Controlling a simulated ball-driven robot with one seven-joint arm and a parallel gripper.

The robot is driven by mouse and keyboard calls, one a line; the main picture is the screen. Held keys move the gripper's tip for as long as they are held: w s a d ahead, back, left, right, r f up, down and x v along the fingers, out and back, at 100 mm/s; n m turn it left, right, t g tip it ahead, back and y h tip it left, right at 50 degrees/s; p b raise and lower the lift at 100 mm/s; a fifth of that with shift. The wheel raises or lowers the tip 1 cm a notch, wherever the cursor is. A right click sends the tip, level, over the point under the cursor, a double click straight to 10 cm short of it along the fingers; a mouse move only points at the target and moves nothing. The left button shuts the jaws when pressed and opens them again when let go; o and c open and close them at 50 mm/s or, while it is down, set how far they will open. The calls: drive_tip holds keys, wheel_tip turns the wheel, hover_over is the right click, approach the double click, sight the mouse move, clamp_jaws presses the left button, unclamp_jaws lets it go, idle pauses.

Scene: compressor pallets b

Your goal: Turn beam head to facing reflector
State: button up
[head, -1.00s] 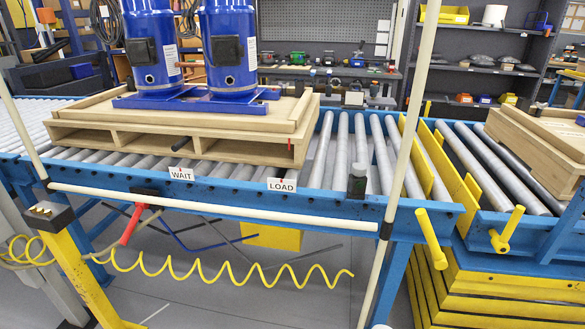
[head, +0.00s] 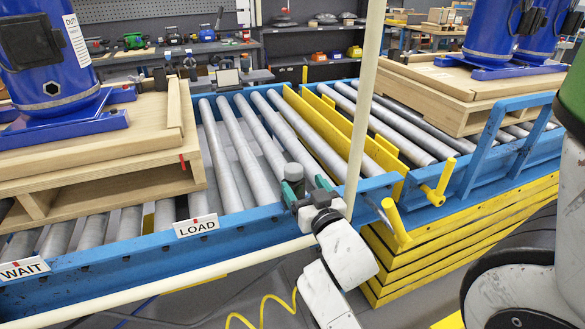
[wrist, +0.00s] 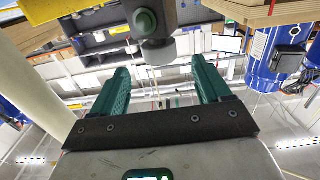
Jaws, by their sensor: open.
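The beam head (head: 294,174) is a small dark post with a grey rounded cap on the near blue rail, right of the LOAD sign. My gripper (head: 305,186) is at it from the near side, with teal fingers apart. In the wrist view, the beam head (wrist: 146,22) is dark with a round green face and appears inverted. Its grey cap (wrist: 158,50) lies in line with the gap between my open fingers (wrist: 160,68). I cannot tell whether they touch it. I cannot pick out the reflector with certainty.
A white upright pole (head: 362,90) stands just right of my gripper, and a white bar (head: 180,285) runs along the front. Yellow handles (head: 396,222) stick out to the right. A wooden pallet (head: 100,155) with a blue compressor sits at left on the rollers.

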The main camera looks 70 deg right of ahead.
sight(297, 177)
drive_tip(key=p+x, duration=0.1)
drive_tip(key=x, duration=0.6)
drive_tip(key=shift+w+d, duration=0.1)
drive_tip(key=shift+d, duration=0.05)
drive_tip(key=c, duration=0.9)
drive_tip(key=shift+f, duration=0.15)
drive_tip(key=shift+c, duration=0.2)
